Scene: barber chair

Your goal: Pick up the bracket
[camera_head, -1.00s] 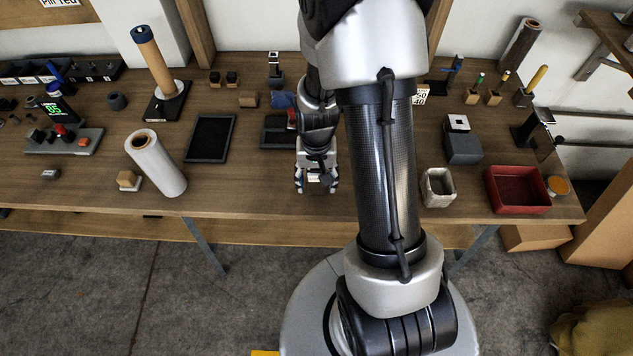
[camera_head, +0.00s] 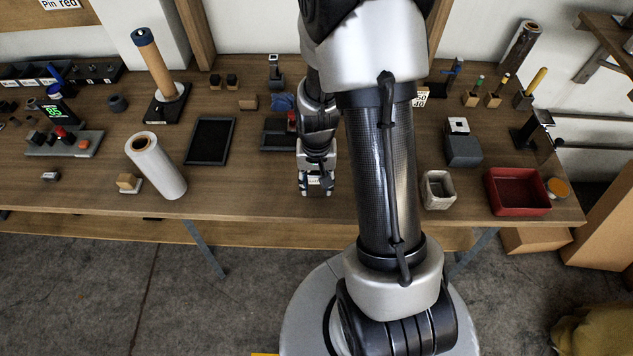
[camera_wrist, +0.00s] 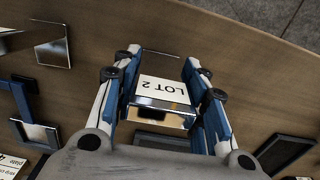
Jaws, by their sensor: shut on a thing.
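My gripper (camera_head: 315,191) is low over the front middle of the wooden table in the head view. In the wrist view, the gripper's (camera_wrist: 160,65) two blue-sided fingers are shut on the left and right sides of a shiny metal piece, which I take for the bracket (camera_wrist: 160,118). Its reflective face is toward the camera. A white label (camera_wrist: 164,90) reading "LOT 2" shows on or just beyond it between the fingers. The fingers hide its sides, and I cannot tell whether it still touches the table. In the head view my gripper mostly hides it.
A black tray (camera_head: 209,141) and a white roll (camera_head: 155,166) lie left of my gripper. A grey-white bin (camera_head: 438,189) and a red box (camera_head: 517,191) stand to the right. In the wrist view, a shiny plate (camera_wrist: 53,45) is at the upper left.

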